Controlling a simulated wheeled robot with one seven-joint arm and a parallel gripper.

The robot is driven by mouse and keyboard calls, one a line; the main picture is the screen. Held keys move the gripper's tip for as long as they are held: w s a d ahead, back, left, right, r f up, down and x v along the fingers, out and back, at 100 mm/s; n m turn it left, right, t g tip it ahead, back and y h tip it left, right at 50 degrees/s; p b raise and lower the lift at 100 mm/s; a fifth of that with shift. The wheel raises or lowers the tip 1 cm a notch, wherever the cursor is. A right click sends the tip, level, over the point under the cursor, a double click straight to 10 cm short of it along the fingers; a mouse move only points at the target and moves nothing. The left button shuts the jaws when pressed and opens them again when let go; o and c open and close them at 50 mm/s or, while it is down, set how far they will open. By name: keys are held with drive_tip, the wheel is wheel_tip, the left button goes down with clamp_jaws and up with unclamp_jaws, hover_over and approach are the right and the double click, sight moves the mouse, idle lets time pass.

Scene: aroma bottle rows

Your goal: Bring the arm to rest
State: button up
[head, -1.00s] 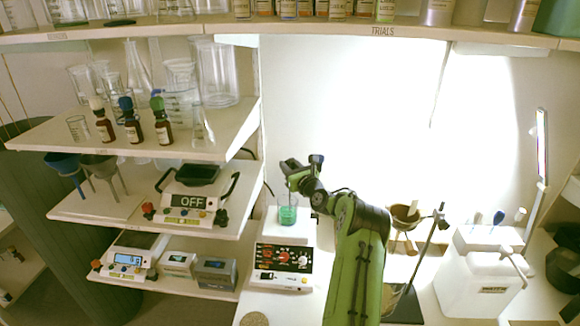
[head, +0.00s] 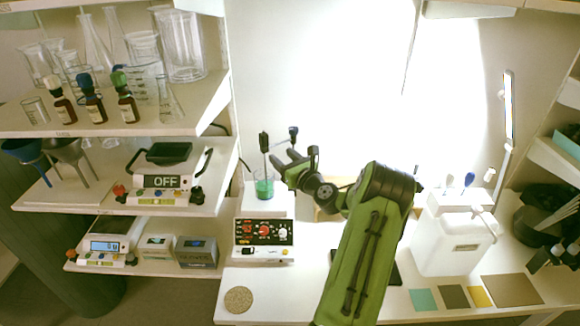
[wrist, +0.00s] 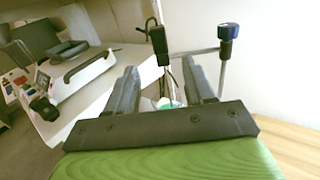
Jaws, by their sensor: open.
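My green arm (head: 365,250) reaches up from the bottom of the head view and bends left over the bench. My gripper (head: 277,158) is at its end, above and beside the beaker of green liquid (head: 264,188) on the stirrer. In the wrist view my gripper (wrist: 160,75) shows two dark fingers spread apart with nothing held between them. A bit of the green liquid (wrist: 165,102) shows past the fingers, mostly hidden. A dark probe or clamp on a stand (wrist: 158,42) rises just beyond the fingertips; I cannot tell whether it touches them.
Shelves at the left hold three dropper bottles (head: 92,98), glassware and the scale reading OFF (head: 166,182). A white jug (head: 455,243) stands right of my arm. The bench front (head: 270,308) is mostly clear beside a round cork mat (head: 238,299).

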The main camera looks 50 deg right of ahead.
drive_tip(key=shift+v, duration=1.85)
drive_tip(key=shift+a, duration=0.1)
